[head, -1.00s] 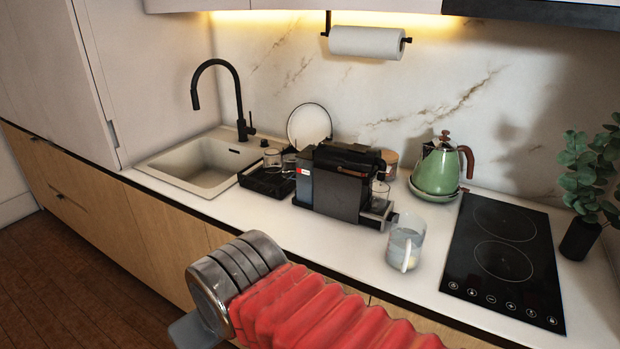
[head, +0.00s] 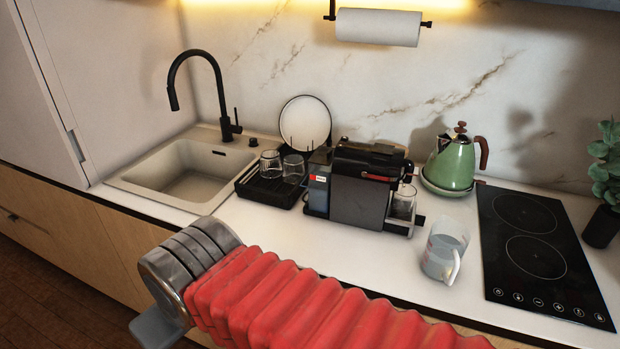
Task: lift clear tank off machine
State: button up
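The black and dark grey coffee machine (head: 362,195) stands upright on the white counter. The clear tank (head: 318,190), bluish and see-through, stands upright against the machine's left side and appears seated there. A small red and white label shows by its top. My arm's red bellows and metal end cross the lower front of the picture. A grey piece of my gripper (head: 157,328) shows at the lower left, in front of the counter and well apart from the tank. Its fingers cannot be made out, so neither their opening nor any hold shows.
A black drying rack (head: 262,190) with glasses stands close left of the tank, beside the sink (head: 190,175). A plate (head: 305,122) leans behind. A measuring jug (head: 444,252) is right of the machine, with a green kettle (head: 450,165) and hob (head: 535,250) beyond. Front counter is partly clear.

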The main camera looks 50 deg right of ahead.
aim_at(319, 176)
jog(key=u, duration=0.05)
jog(key=i, duration=0.9)
